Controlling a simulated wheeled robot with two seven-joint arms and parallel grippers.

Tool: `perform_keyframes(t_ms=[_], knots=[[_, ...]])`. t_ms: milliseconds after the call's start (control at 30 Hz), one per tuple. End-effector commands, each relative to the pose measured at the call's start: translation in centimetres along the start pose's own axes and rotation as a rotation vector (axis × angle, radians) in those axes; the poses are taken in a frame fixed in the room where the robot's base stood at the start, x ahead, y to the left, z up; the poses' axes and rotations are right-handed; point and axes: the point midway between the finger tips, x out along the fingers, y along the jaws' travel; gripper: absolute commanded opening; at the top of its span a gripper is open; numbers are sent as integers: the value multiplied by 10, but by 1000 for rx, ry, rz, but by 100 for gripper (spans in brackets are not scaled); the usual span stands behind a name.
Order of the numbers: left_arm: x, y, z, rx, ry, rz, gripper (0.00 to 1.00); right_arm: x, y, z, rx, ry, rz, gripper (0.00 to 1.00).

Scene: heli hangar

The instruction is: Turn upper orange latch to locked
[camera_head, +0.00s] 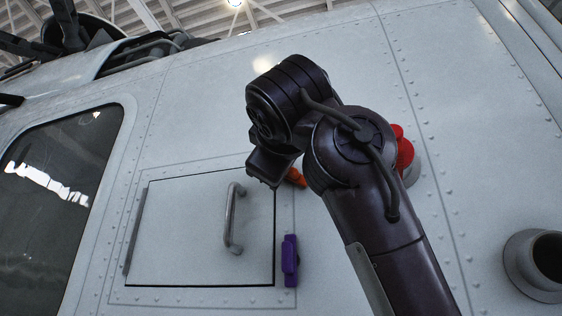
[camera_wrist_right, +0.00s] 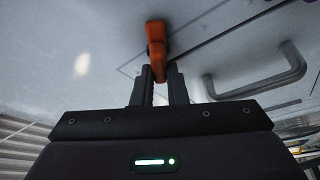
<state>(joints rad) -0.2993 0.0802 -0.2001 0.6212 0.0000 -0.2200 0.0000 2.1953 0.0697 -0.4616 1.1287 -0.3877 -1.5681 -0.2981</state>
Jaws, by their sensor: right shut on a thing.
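The orange latch (camera_head: 297,178) is at the upper right corner of a closed access panel (camera_head: 190,225) in the head view, mostly hidden behind my right arm. It looks tilted there. In the right wrist view the orange latch (camera_wrist_right: 156,42) stands at top centre, with its lower end between the fingertips of my right gripper (camera_wrist_right: 158,72). The right gripper is shut on the latch. In the head view its fingers are hidden by my arm. My left gripper is in neither view.
A grey handle (camera_head: 232,218) sticks out of the panel and also shows at right in the wrist view (camera_wrist_right: 275,78). A purple latch (camera_head: 290,260) is at the panel's lower right. A red knob (camera_head: 404,153) and a round pipe opening (camera_head: 540,262) are to the right.

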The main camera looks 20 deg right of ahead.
Motion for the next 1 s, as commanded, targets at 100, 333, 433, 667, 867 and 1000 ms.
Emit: perform_keyframes(t_ms=[100, 333, 433, 667, 867, 1000], knots=[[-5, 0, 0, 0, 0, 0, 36, 1, 1, -1, -99, 0, -45, 0], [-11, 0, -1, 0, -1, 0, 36, 0, 0, -1, -286, -1, -122, 0], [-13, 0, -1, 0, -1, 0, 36, 0, 0, 0, -355, -1, -150, 0], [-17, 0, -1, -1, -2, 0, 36, 0, -1, 0, -475, -1, -198, 0], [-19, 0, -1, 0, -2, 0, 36, 0, -1, 1, -531, -1, -220, 0], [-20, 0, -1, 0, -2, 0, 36, 0, -2, 1, -548, -1, -227, 0]])
